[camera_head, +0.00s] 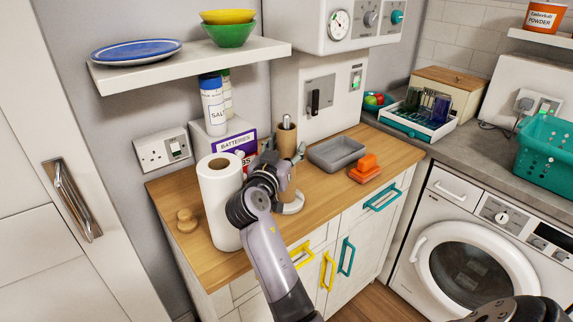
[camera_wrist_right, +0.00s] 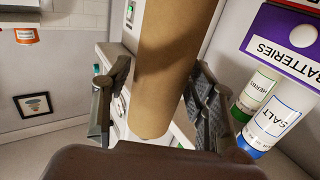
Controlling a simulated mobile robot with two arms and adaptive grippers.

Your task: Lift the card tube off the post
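The brown card tube (camera_head: 287,141) stands upright on a post at the back of the wooden worktop, between the paper roll and the grey tray. The post's tip shows at the tube's top; the rest of the post is hidden. My right gripper (camera_head: 293,163) is at the tube, its arm partly hiding the tube's lower part. In the right wrist view, the tube (camera_wrist_right: 168,75) runs between the two fingers of my right gripper (camera_wrist_right: 160,72), one on each side. A narrow gap shows beside the left finger; contact on the right side is unclear. My left gripper is out of view.
A white paper roll (camera_head: 219,200) stands close left of my right arm. A batteries box (camera_head: 236,143) and salt container (camera_head: 213,106) are behind. A grey tray (camera_head: 337,153) and orange block (camera_head: 367,166) lie right. A shelf (camera_head: 190,65) hangs above left.

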